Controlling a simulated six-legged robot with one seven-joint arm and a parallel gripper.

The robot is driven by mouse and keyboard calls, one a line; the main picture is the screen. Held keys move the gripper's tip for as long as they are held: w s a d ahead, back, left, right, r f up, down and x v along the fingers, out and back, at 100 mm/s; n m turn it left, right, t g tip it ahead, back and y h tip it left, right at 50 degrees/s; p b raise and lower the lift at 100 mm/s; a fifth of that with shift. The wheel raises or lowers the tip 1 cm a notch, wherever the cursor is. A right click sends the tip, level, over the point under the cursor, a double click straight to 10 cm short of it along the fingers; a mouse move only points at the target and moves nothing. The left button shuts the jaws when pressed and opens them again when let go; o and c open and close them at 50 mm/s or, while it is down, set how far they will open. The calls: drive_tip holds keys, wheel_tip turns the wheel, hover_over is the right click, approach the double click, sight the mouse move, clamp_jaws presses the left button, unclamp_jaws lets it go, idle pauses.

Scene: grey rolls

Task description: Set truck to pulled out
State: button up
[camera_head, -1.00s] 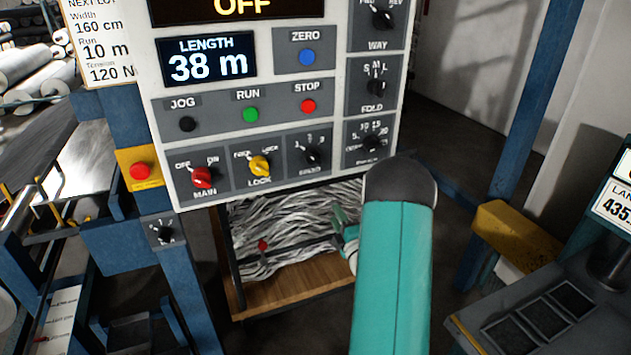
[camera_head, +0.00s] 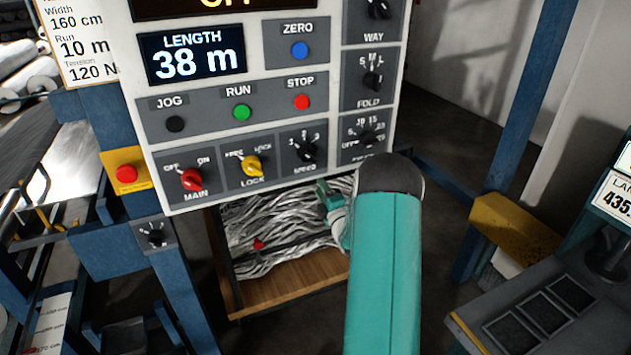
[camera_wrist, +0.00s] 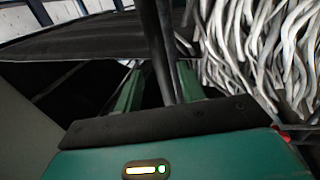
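The truck is a low cart with a dark frame and a wooden deck (camera_head: 290,288), loaded with grey strips (camera_head: 275,225). It stands on the floor below the control panel, whose lower edge hides its top. My gripper (camera_head: 332,200) is at the truck's upper right, partly hidden by my arm. In the wrist view, the two green fingers of my gripper (camera_wrist: 158,85) stand on either side of a dark upright bar (camera_wrist: 163,50). A dark gap shows between the left finger and the bar, so the gripper looks open around it. The strips (camera_wrist: 255,50) lie to the right.
The control panel (camera_head: 225,145) hangs close above the truck. Blue posts stand at left (camera_head: 185,290) and right (camera_head: 520,110). A yellow block (camera_head: 515,228) and a grey machine (camera_head: 545,310) are at right. Dark floor shows between truck and right post.

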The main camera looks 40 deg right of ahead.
sight(315, 181)
drive_tip(key=x, duration=0.4)
drive_tip(key=shift+w, duration=0.3)
clamp_jaws()
